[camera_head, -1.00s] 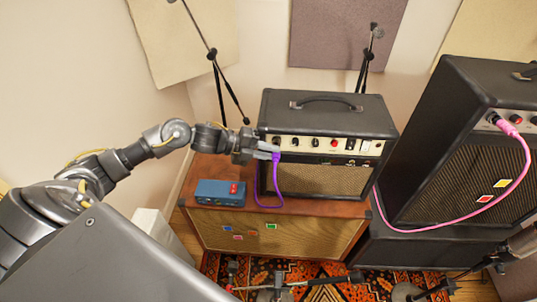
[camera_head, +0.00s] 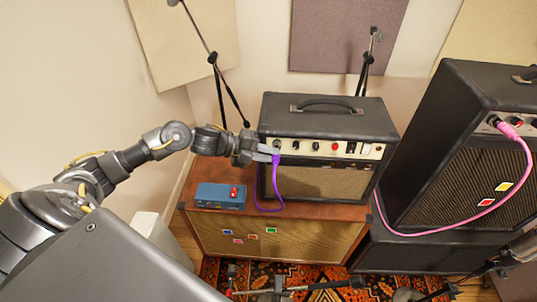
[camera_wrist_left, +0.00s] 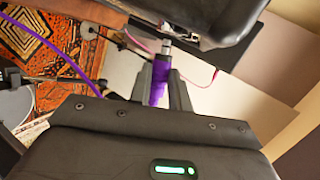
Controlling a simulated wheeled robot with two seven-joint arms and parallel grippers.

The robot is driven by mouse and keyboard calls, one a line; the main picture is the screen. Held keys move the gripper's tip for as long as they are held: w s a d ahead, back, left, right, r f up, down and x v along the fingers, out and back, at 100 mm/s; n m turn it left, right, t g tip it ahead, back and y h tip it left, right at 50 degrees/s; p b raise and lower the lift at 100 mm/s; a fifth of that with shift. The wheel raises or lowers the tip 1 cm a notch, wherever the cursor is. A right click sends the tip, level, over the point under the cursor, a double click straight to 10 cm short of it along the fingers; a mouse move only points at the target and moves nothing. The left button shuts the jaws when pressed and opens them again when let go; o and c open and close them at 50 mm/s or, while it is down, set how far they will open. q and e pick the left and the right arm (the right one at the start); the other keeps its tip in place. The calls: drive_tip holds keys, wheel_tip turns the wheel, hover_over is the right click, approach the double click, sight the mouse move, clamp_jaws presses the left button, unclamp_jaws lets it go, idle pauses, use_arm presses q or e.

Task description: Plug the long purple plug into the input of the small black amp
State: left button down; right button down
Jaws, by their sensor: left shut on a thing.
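The small black amp (camera_head: 325,115) stands on a brown cabinet, its cream control panel with knobs facing me. My left gripper (camera_head: 274,153) is at the left end of this panel and is shut on the long purple plug (camera_head: 276,163). In the left wrist view the plug (camera_wrist_left: 159,82) sits between the fingers, its silver tip (camera_wrist_left: 166,46) pointing at the amp's edge (camera_wrist_left: 215,22). Some metal of the tip shows; I cannot tell whether its end is in the input. The purple cable (camera_head: 259,195) hangs in a loop before the amp.
A large black amp (camera_head: 445,120) with a pink plug (camera_head: 508,130) stands at right. Microphone stands rise behind the small amp.

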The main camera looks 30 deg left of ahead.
use_arm(q)
drive_tip(key=shift+w+a+f+b, duration=0.15)
drive_tip(key=shift+w+a+b, duration=0.1)
drive_tip(key=shift+w+b, duration=0.2)
drive_tip(key=shift+w+a+f+b, duration=0.1)
drive_tip(key=shift+w+a+b, duration=0.1)
drive_tip(key=shift+w+b, duration=0.2)
idle(1.7)
drive_tip(key=c, duration=1.2)
unclamp_jaws()
drive_tip(key=b+v, duration=0.3)
drive_tip(key=v, duration=0.7)
drive_tip(key=shift+a+r+b, duration=0.2)
drive_tip(key=shift+a+b, duration=0.1)
drive_tip(key=shift+b, duration=0.1)
drive_tip(key=shift+s, duration=0.15)
